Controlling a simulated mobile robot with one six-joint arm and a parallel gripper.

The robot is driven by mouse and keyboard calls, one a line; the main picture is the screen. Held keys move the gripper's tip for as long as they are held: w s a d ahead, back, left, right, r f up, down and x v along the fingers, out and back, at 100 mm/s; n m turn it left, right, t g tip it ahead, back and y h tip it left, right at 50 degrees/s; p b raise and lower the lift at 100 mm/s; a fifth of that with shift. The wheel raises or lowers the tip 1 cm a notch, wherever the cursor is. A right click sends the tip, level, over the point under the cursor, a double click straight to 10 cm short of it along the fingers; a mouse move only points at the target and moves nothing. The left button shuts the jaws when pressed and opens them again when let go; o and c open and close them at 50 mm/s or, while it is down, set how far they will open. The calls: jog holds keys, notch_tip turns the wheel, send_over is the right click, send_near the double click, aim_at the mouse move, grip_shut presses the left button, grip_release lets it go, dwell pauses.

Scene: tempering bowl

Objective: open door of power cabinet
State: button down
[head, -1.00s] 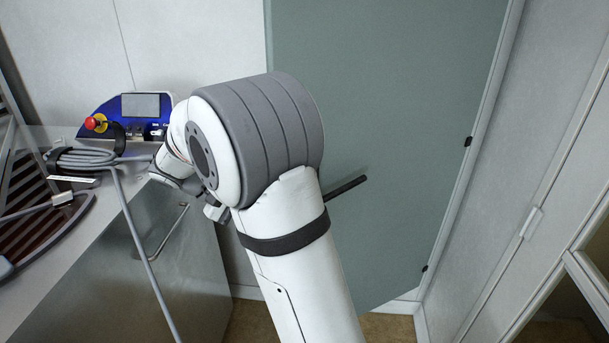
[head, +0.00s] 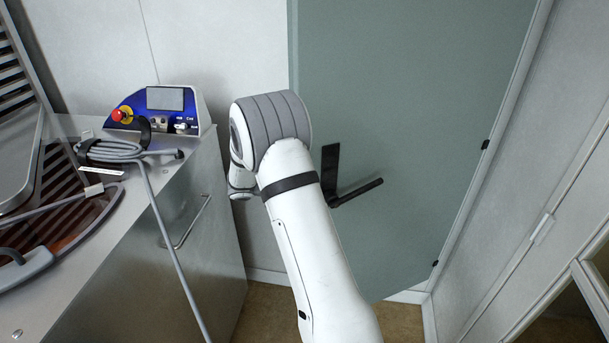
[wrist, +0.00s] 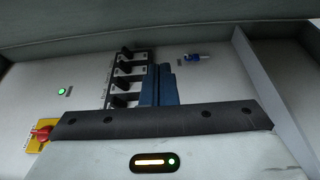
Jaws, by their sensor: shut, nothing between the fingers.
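The grey-green door (head: 420,120) fills the middle and right of the head view. Its black lever handle (head: 355,192) sticks out beside my arm, with nothing on its visible part. Dark hinges show along the door's right edge. In the wrist view my gripper (wrist: 160,84) has its blue fingers shut and empty. The fingers point at a pale panel with a column of black switches (wrist: 124,76), a green lamp (wrist: 62,91) and a red-yellow rotary switch (wrist: 41,133). A grey-green band (wrist: 150,25) crosses the top, possibly the door. In the head view my arm hides the gripper.
A steel machine (head: 195,245) with a blue control box (head: 160,108), red button and coiled grey cable (head: 112,150) stands at the left. A pale framed wall (head: 535,190) closes the right side. Some brown floor (head: 262,312) shows below.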

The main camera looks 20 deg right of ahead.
aim_at(340, 186)
jog(key=s, duration=0.1)
jog(key=s+d+p, duration=0.1)
jog(key=s, duration=0.1)
jog(key=s+d+p, duration=0.1)
jog(key=shift+s+d, duration=0.2)
jog(key=shift+s, duration=0.15)
jog(key=shift+a, duration=0.1)
